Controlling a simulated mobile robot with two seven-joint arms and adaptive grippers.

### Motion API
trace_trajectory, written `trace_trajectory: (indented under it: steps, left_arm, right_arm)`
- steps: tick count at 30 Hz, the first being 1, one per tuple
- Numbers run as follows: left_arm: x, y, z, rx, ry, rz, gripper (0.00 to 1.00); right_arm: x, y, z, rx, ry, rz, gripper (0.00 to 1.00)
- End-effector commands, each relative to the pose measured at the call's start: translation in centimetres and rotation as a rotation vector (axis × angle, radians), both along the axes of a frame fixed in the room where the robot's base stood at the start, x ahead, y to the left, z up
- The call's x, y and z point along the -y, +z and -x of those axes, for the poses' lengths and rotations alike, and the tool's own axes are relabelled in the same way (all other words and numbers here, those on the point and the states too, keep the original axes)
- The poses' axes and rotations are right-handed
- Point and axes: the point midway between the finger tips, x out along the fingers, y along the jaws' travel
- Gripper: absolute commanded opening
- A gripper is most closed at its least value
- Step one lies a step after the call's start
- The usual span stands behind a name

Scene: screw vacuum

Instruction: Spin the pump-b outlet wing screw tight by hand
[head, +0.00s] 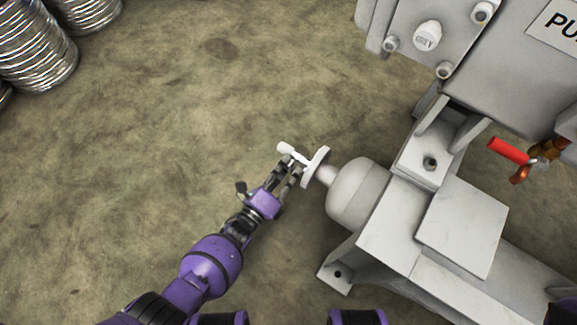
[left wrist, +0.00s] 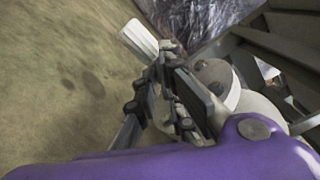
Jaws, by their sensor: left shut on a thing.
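The white wing screw (head: 286,148) sits at the flange clamp (head: 316,165) on the end of the pale pump's rounded outlet (head: 357,193). My left gripper (head: 291,174) has come in from the lower left and is shut on the wing screw, its fingers beside the flange. In the left wrist view, a white wing end (left wrist: 139,38) sticks out past the dark fingers (left wrist: 172,92). The fingers hide the rest of the screw, so its seating cannot be seen. My right gripper is not in view.
The grey pump body (head: 465,228) and its mounting foot (head: 338,273) fill the right side. A red-handled valve (head: 508,150) is at the right edge. Ribbed metal ducting (head: 38,50) lies at the upper left. The stained floor (head: 150,150) between is clear.

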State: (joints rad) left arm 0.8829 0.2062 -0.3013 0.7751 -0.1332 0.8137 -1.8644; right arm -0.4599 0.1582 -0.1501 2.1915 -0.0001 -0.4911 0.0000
Motion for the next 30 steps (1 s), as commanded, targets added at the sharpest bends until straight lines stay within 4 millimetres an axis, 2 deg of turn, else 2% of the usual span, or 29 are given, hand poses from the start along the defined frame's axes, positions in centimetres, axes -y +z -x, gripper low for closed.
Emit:
trace_trajectory:
  steps: [16,17,21,30]
  left_arm:
    - [0.06,0.42,-0.32,0.025,0.001,-0.019,0.00]
    - [0.06,0.42,-0.32,0.025,0.001,-0.018,0.12]
    - [0.06,0.32,-0.25,0.024,0.000,-0.019,0.28]
    - [-0.07,0.10,0.03,0.019,-0.001,-0.021,0.28]
  right_arm:
    - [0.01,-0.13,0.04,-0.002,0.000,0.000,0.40]
    - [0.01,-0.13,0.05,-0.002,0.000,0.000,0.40]
    - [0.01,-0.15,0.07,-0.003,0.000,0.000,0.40]
    - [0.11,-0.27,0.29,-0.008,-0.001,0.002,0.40]
